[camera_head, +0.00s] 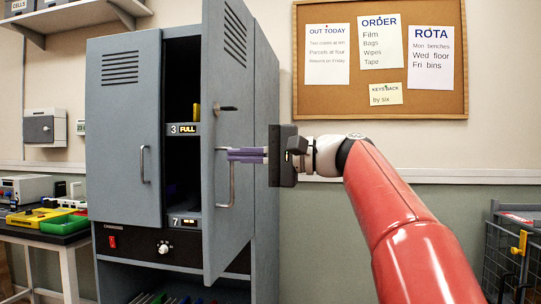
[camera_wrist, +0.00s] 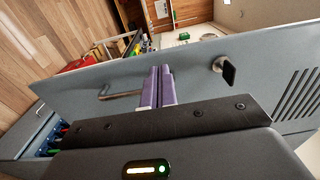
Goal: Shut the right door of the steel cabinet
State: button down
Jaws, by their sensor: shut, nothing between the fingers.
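The steel cabinet (camera_head: 125,135) is grey, with its left door (camera_head: 125,110) shut. Its right door (camera_head: 225,110) stands open, swung out toward the head camera, its vented outer face turned to the right. That face carries a bar handle (camera_head: 231,185) and a dark latch knob (camera_head: 227,108); the wrist view also shows the handle (camera_wrist: 120,95) and knob (camera_wrist: 226,70). My gripper (camera_head: 232,154) is shut and empty, its purple fingers pointing left at the outer face, by the handle's upper end. The fingers (camera_wrist: 160,85) show between handle and knob; I cannot tell whether they touch the door.
Inside the cabinet are dark bays with labels 3 (camera_head: 184,129) and 7 (camera_head: 186,222). A side table (camera_head: 45,237) with coloured trays stands left. A corkboard (camera_head: 380,58) hangs behind my arm, and a wire cage (camera_head: 510,255) stands at right.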

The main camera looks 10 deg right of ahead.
aim_at(209, 155)
jog(key=shift+x, duration=1.9)
